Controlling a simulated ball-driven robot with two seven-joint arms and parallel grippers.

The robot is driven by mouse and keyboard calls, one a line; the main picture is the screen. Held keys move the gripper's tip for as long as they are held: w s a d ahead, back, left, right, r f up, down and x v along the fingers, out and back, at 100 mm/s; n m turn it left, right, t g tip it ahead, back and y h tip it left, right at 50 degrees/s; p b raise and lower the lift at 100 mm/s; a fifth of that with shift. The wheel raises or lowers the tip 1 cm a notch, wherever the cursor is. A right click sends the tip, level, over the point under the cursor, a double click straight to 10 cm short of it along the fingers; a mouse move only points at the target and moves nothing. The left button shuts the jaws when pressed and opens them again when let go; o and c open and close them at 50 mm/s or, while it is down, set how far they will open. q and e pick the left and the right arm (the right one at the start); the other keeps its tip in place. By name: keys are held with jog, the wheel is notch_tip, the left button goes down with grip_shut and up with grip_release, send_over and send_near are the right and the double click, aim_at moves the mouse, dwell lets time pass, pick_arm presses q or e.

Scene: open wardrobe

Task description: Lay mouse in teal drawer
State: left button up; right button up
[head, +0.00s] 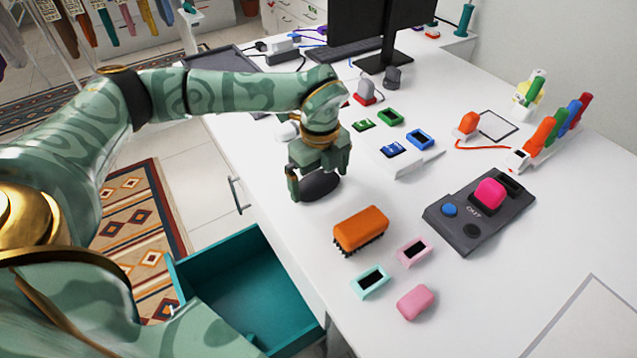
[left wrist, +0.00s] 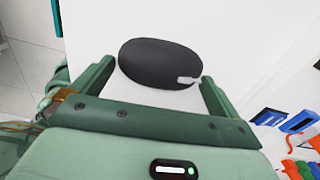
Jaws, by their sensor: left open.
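The dark grey mouse (head: 319,186) lies on the white desk near its left edge. My left gripper (head: 316,187) is over it, pointing down. In the left wrist view the mouse (left wrist: 160,63) sits between the two spread fingers of my left gripper (left wrist: 155,85), with a gap to the finger at each side. The teal drawer (head: 245,290) is pulled open below the desk's left edge, at lower left. Its visible inside looks empty, and my own arm covers part of it. My right gripper is not in view.
An orange brush (head: 361,230), a pink eraser (head: 415,302) and small framed blocks lie right of the drawer. A dark box with a pink button (head: 480,212) stands farther right. A monitor (head: 375,30) and keyboard are at the back.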

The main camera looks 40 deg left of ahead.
pick_arm(q)
jog(key=c, duration=0.7)
